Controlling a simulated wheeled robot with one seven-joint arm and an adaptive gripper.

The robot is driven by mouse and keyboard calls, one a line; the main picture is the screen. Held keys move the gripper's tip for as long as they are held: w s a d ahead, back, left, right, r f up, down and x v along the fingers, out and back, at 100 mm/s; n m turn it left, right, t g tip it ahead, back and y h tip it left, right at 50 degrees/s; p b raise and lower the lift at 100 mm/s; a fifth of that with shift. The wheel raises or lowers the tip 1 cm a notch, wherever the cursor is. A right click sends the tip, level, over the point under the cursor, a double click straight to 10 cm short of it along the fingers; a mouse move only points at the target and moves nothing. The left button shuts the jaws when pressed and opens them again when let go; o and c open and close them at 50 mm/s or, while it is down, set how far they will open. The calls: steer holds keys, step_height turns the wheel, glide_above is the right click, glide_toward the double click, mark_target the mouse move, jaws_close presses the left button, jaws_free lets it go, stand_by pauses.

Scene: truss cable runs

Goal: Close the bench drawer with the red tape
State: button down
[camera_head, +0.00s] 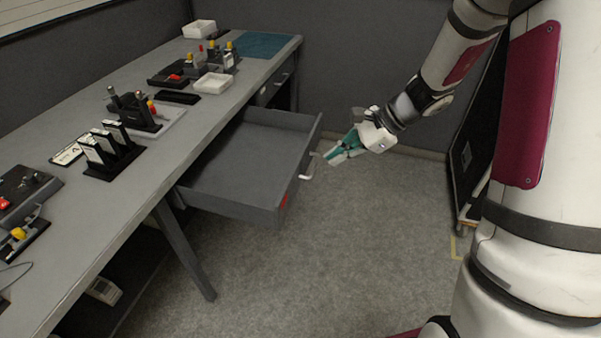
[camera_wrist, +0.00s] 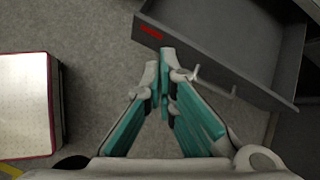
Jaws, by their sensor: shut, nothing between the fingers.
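The grey bench drawer (camera_head: 236,172) is pulled far out from under the workbench, and its inside looks empty. A piece of red tape (camera_head: 284,200) is on the near end of its front. In the wrist view the red tape (camera_wrist: 151,32) is on the drawer front (camera_wrist: 205,62), near its left end. A pale handle (camera_head: 309,166) sticks out from the drawer front; in the wrist view the handle (camera_wrist: 212,82) is just right of the fingertips. My gripper (camera_head: 331,158) is shut and empty, in front of the drawer close to the handle. I cannot tell if they touch.
The workbench (camera_head: 148,183) carries several fixtures, white trays (camera_head: 213,83) and a teal mat (camera_head: 262,44). Another drawer (camera_head: 275,85) at the far end looks shut. A bench leg (camera_head: 184,251) stands near the open drawer. The floor (camera_head: 340,240) in front is clear.

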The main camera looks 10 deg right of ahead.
steer(key=w+d+f+m+t+b, duration=0.1)
steer(key=w+d+f+m, duration=0.15)
steer(key=f, duration=0.35)
steer(key=w+d+f+m+t, duration=0.1)
steer(key=w+d+f+m, duration=0.15)
steer(key=f, duration=0.35)
steer(key=b, duration=0.1)
glide_toward(296, 191)
step_height(296, 191, down, 3)
steer(key=a, duration=0.2)
steer(key=shift+w+a+m, duration=0.2)
steer(key=shift+w, duration=0.25)
steer(key=shift+w+a+m, duration=0.2)
steer(key=shift+w+a, duration=0.05)
steer(key=shift+w, duration=0.15)
steer(key=shift+a, duration=0.1)
